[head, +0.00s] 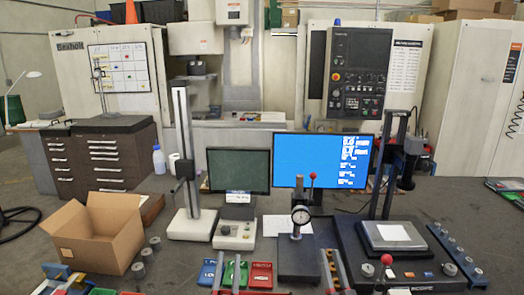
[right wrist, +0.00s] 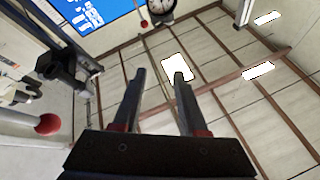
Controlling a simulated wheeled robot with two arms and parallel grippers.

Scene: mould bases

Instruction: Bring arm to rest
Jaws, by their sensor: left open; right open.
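My left gripper (head: 228,272) shows at the bottom edge of the head view, its two fingers apart and empty, in front of the small trays. My right gripper (head: 334,267) is at the bottom edge, right of the dial gauge stand, also open with nothing between its fingers. The right wrist view shows its two dark fingers (right wrist: 158,88) apart, pointing up toward the ceiling. Several grey cylindrical pieces (head: 147,255) stand beside the open cardboard box (head: 98,236). Most of both arms is out of view.
Blue (head: 207,272) and red (head: 261,275) trays lie near the left gripper. A dial gauge stand (head: 299,255) stands between the grippers. A height gauge (head: 184,160), a blue-screen monitor (head: 322,160) and a scale (head: 392,237) stand behind. A red ball knob (head: 386,259) is at right.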

